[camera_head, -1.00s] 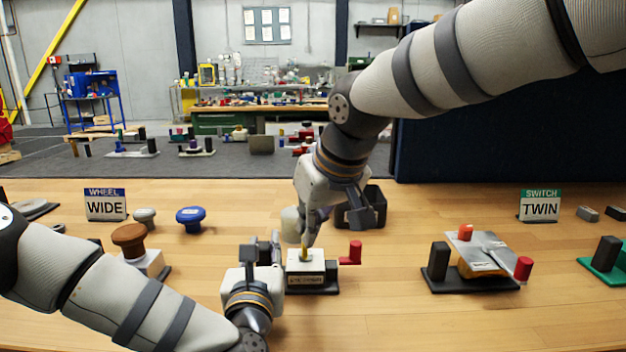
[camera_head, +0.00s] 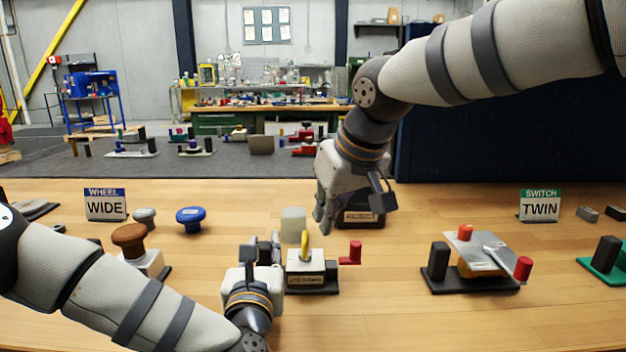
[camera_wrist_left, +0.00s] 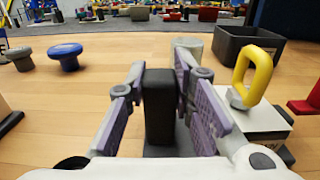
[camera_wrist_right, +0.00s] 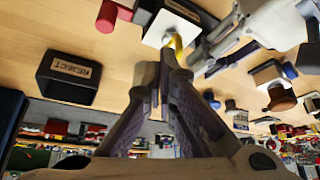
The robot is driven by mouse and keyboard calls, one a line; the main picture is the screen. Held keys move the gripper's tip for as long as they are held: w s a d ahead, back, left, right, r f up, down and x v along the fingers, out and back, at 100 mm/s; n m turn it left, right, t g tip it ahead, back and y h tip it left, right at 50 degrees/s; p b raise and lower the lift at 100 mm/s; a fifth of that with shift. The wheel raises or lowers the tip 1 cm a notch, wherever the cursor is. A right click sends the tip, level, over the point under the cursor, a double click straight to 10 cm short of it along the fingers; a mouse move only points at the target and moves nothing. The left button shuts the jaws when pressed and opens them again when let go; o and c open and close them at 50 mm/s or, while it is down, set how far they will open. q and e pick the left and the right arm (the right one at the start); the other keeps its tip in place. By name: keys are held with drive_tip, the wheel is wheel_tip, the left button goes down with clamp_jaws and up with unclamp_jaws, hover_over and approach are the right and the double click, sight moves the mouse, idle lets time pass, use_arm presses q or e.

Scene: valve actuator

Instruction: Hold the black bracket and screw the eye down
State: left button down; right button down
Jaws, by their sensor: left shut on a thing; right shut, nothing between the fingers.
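The black bracket (camera_wrist_left: 160,105) is an upright black post in the left wrist view. My left gripper (camera_wrist_left: 163,115) is shut on it, one finger on each side. In the head view my left gripper (camera_head: 262,250) hides most of the bracket. The yellow eye (camera_head: 305,245) stands upright in the top of a white block (camera_head: 305,262) on a black base. The eye (camera_wrist_left: 252,75) also shows as a loop in the left wrist view; its lower end is hard to see. My right gripper (camera_head: 325,218) is shut and empty, above and behind the eye, apart from it.
A black bin (camera_wrist_right: 70,75) labelled REJECT stands behind the block. A pale cylinder (camera_head: 293,224) stands just behind the block, and a red handle (camera_head: 351,252) is to its right. A switch assembly (camera_head: 475,265) stands further right, with clear wood between.

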sight(303, 253)
wheel_tip(303, 253, down, 4)
drive_tip(key=shift+r, duration=0.1)
drive_tip(key=shift+w+a, duration=0.35)
drive_tip(key=shift+a, duration=0.15)
idle(1.0)
idle(0.4)
drive_tip(key=shift+s+a, duration=0.4)
drive_tip(key=shift+a, duration=0.05)
drive_tip(key=shift+s+a, duration=0.15)
drive_tip(key=shift+a, duration=0.15)
drive_tip(key=shift+a, duration=0.2)
drive_tip(key=shift+s, duration=0.15)
